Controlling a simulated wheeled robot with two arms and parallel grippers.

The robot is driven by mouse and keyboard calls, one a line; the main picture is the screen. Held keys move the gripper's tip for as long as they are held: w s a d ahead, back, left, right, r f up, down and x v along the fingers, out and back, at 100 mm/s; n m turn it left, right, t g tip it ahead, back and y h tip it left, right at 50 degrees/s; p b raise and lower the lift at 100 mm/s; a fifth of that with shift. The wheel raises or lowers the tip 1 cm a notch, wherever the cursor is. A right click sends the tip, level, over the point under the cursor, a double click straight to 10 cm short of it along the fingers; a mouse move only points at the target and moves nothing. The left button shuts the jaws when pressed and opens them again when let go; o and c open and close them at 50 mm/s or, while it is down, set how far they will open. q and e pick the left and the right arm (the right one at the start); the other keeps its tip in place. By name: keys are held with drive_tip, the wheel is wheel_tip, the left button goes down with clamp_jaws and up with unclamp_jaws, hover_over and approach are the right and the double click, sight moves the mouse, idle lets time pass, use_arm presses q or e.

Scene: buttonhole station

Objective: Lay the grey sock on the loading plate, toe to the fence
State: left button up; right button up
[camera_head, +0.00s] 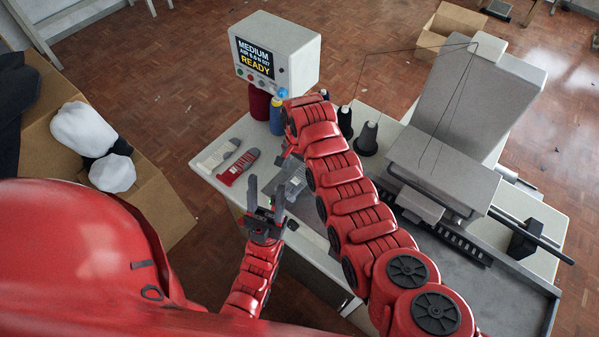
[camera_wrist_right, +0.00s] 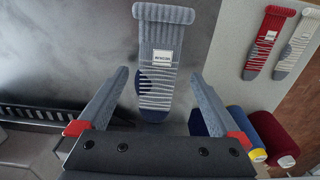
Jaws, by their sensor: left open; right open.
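The grey sock (camera_wrist_right: 163,60) has a ribbed grey cuff, pale stripes, a white label and a dark blue toe. It lies flat on a mottled grey metal surface (camera_wrist_right: 95,45), cuff at the top of the right wrist view and toe towards my gripper. It also shows in the head view (camera_head: 296,186), partly covered by my right arm. My right gripper (camera_wrist_right: 160,76) is open, its fingers on either side of the sock, not closed on it. My left gripper (camera_head: 266,188) is open and empty, left of the sock. I cannot make out the fence.
A red sock (camera_head: 239,166) and a pale sock (camera_head: 218,154) lie on the white table. Thread cones (camera_head: 367,139) and a control box (camera_head: 277,50) reading READY stand behind. The grey machine (camera_head: 470,100) is at right. A cardboard box (camera_head: 160,200) is at left.

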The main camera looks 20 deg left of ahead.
sight(298, 178)
wheel_tip(298, 178, up, 3)
drive_tip(key=shift+a+r+b, duration=0.1)
drive_tip(key=shift+a+b, duration=0.05)
drive_tip(key=shift+b, duration=0.6)
wheel_tip(298, 178, up, 7)
drive_tip(key=p, duration=0.2)
drive_tip(key=shift+r, duration=0.15)
drive_tip(key=shift+s, duration=0.1)
